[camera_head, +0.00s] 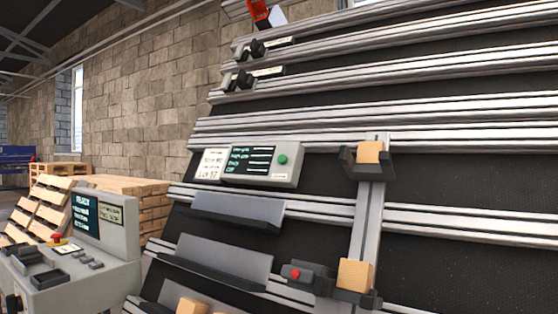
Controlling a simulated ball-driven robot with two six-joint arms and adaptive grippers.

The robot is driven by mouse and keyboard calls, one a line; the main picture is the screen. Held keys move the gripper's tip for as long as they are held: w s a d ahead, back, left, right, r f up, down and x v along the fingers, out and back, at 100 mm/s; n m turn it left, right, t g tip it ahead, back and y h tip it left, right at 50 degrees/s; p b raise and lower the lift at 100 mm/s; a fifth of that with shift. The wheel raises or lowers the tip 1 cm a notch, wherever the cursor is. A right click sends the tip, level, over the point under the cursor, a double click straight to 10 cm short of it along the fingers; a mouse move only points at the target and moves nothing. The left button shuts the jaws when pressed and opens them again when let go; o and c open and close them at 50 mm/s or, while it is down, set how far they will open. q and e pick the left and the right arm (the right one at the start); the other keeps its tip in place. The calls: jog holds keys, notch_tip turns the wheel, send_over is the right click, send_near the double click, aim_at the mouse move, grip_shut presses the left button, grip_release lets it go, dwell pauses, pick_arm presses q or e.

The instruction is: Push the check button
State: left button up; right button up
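A light grey control box (286,178) is mounted on the rails of the tilted black panel, near the middle of the view. It has a round green button (282,160) on its right side and a dark screen (250,160) with small text. A small label under the button is too small to read, so I cannot confirm that it is the check button. A red button (294,273) sits on a dark block lower on the panel. Neither of my grippers is in view.
A grey console (105,243) with a screen and a red mushroom button (57,239) stands at lower left. Wooden blocks (369,152) (355,274) sit in dark holders along a vertical rail. Grey trays (238,208) jut out below the box. Pallets (40,207) stand behind.

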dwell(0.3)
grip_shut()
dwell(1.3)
